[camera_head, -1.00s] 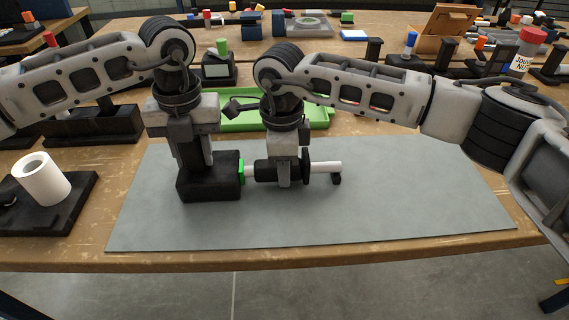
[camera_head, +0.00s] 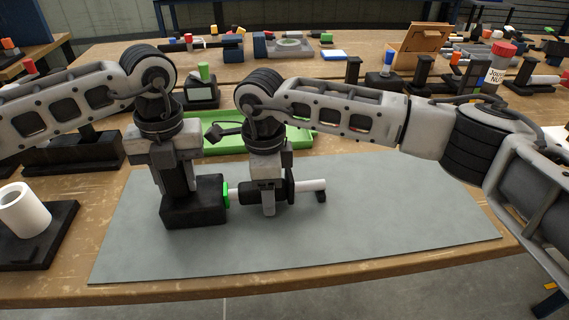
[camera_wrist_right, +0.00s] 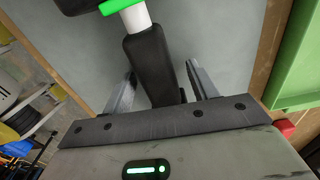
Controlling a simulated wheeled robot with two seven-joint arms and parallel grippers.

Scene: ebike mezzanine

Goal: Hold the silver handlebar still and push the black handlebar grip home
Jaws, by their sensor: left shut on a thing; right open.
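The silver handlebar (camera_head: 311,185) lies level, its left end at a black block (camera_head: 193,205) with a green ring (camera_head: 226,194). The black handlebar grip (camera_head: 247,192) is around the bar, with a short bare stretch between it and the ring. The bar (camera_wrist_right: 136,17), ring (camera_wrist_right: 121,4) and grip (camera_wrist_right: 152,65) also show in the right wrist view. My left gripper (camera_head: 178,192) is shut at the black block; its fingertips are partly hidden. My right gripper (camera_head: 269,205) is open, fingers on either side of the grip; it also shows in the wrist view (camera_wrist_right: 163,90).
A grey mat (camera_head: 380,215) lies under the work, clear at right. A green tray (camera_head: 300,137) is behind the right gripper. A white cylinder (camera_head: 24,210) stands on a black base at left.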

